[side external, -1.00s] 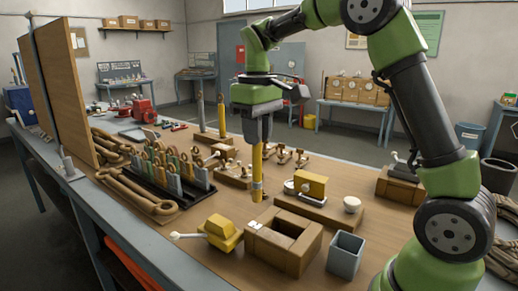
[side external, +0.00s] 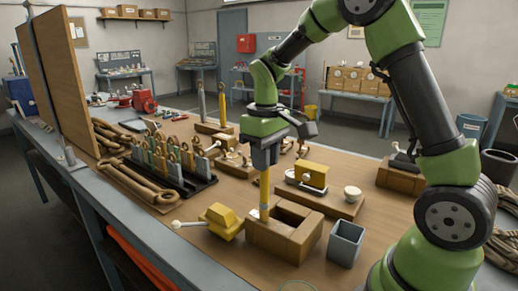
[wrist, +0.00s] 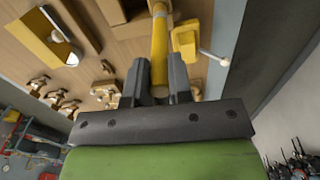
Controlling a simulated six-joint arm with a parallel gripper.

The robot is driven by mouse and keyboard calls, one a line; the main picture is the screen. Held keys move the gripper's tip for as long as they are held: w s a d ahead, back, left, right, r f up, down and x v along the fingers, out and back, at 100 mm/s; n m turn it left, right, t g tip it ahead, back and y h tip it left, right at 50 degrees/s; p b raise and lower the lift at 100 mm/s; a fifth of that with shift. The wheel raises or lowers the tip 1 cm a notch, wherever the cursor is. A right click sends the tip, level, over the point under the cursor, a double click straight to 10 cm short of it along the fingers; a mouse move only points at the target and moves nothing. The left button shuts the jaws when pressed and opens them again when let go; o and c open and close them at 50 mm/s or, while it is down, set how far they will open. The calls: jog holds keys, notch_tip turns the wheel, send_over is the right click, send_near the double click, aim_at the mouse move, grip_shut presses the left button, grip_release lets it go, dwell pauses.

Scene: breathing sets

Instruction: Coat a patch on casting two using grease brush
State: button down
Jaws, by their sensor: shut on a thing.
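My gripper (side external: 265,164) is shut on a yellow-handled brush (side external: 264,192), held nearly upright with its lower end down. It also shows between the fingers in the wrist view (wrist: 159,45). In the side view the brush's lower end overlaps the far left corner of an open wooden frame (side external: 290,244); whether it touches cannot be told. A yellow block (side external: 222,219) with a white-knobbed rod lies left of the frame. Another yellow block (side external: 313,174) stands on a wooden board behind it. I cannot tell which object is casting two.
A grey open bin (side external: 345,244) stands right of the frame. A white round knob (side external: 352,193) sits on the board. A black rack of upright tools (side external: 172,175) and large wooden wrench shapes (side external: 148,185) are to the left. A tall panel (side external: 58,85) stands behind them.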

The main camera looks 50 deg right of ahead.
jog(key=shift+s, duration=3.85)
jog(key=shift+w, duration=4.7)
notch_tip(320, 180, up, 8)
